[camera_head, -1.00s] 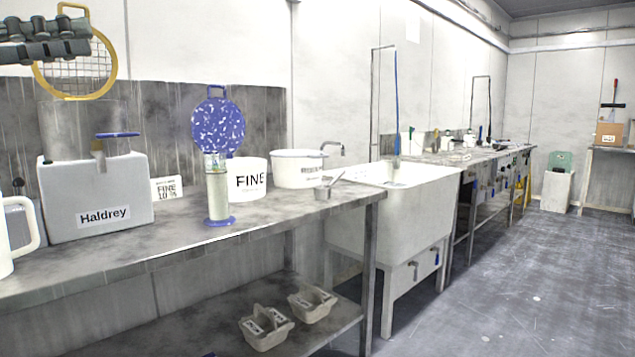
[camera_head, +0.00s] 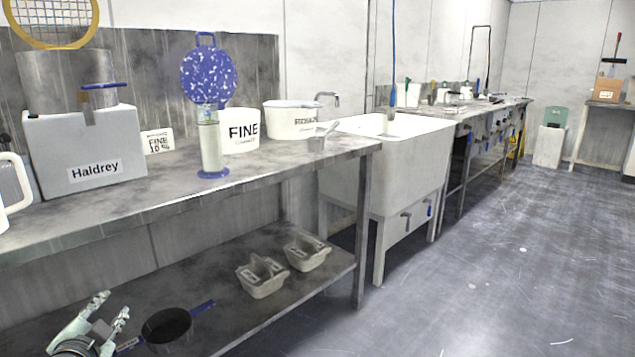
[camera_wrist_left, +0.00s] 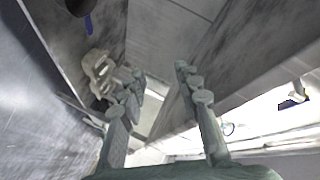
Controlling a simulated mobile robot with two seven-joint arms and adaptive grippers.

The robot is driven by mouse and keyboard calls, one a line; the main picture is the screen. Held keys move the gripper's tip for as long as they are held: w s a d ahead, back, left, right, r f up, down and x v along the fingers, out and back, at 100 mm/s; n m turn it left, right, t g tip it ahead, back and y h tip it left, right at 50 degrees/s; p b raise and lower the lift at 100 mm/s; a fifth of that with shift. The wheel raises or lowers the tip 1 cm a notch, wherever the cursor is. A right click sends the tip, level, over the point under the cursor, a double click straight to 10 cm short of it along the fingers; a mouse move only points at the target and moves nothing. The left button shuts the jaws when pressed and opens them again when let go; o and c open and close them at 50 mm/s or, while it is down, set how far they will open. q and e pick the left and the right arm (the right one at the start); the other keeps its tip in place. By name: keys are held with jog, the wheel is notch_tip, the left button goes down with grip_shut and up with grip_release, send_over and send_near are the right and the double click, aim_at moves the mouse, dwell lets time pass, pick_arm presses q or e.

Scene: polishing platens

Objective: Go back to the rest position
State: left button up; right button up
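My left gripper (camera_head: 112,308) is at the lower left of the head view, in front of the lower shelf and beside a dark pan (camera_head: 168,328). Its fingers stand apart with nothing between them; they also show in the left wrist view (camera_wrist_left: 161,74). My right gripper is in neither view. A yellow-rimmed mesh hoop (camera_head: 93,28) is at the upper left, above a grey box labelled Haldrey (camera_head: 60,150) on the bench (camera_head: 260,178), partly cut off by the frame.
A blue speckled disc (camera_head: 208,76) stands above a clear cylinder (camera_head: 210,150) on the bench. The FINE tub (camera_head: 242,145) is behind it. Two small grey carriers (camera_head: 262,278) (camera_head: 306,254) sit on the lower shelf (camera_head: 225,325). The floor (camera_head: 480,270) at right is clear.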

pick_arm(q)
jog(key=s+d+f+n+g, duration=0.1)
jog(key=s+d+f+g, duration=0.15)
jog(key=f, duration=0.35)
jog(key=s+d+f+n+g+h, duration=0.1)
jog(key=s+d+f, duration=0.1)
jog(key=s+f, duration=0.25)
jog(key=s+d+f+n+g, duration=0.1)
jog(key=s+d+f+g, duration=0.15)
jog(key=f, duration=0.35)
jog(key=s+d+f+n+g+h, duration=0.1)
jog(key=s+d+f+g, duration=0.1)
jog(key=s+d+f, duration=0.3)
jog(key=s+d+f+n+g+h, duration=0.1)
jog(key=s+d+f+g, duration=0.2)
jog(key=s, duration=0.8)
jog(key=d+f, duration=0.2)
jog(key=d, duration=0.2)
jog(key=shift+f+h, duration=0.4)
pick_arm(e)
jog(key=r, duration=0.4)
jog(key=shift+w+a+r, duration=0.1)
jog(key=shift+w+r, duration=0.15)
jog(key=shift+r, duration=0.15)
pick_arm(q)
jog(key=shift+a, duration=0.1)
